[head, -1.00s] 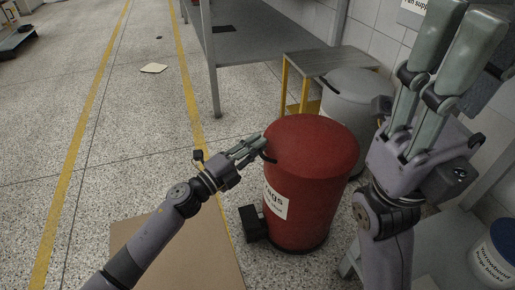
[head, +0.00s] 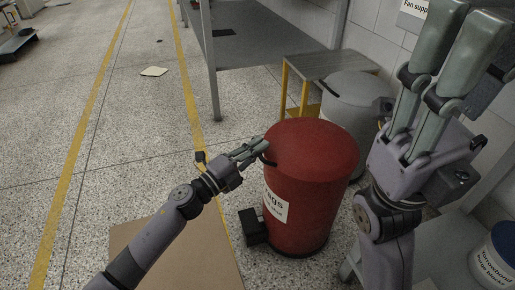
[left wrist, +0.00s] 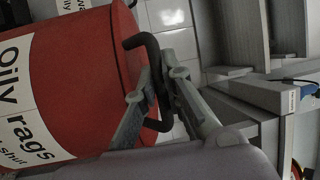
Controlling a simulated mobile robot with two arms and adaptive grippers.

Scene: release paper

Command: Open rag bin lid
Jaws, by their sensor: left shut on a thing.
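The red rag bin (head: 318,205) stands on the floor at the centre of the head view, its lid (head: 312,143) down. A black pedal block (head: 253,226) sits at its base. My left gripper (head: 262,150) is at the left edge of the lid. In the left wrist view, the bin (left wrist: 75,75) shows its "Oily rags" label, and the left gripper (left wrist: 160,85) is shut on the dark bent lid handle (left wrist: 152,60). My right gripper (head: 440,60) is raised at the right of the head view, its fingers pointing up and apart.
A grey bin (head: 355,100) stands behind the red one, beside a small table with yellow legs (head: 315,66). A blue-and-white tub (head: 495,260) is at the lower right. A cardboard sheet (head: 180,255) lies on the floor at the front. Open floor lies to the left.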

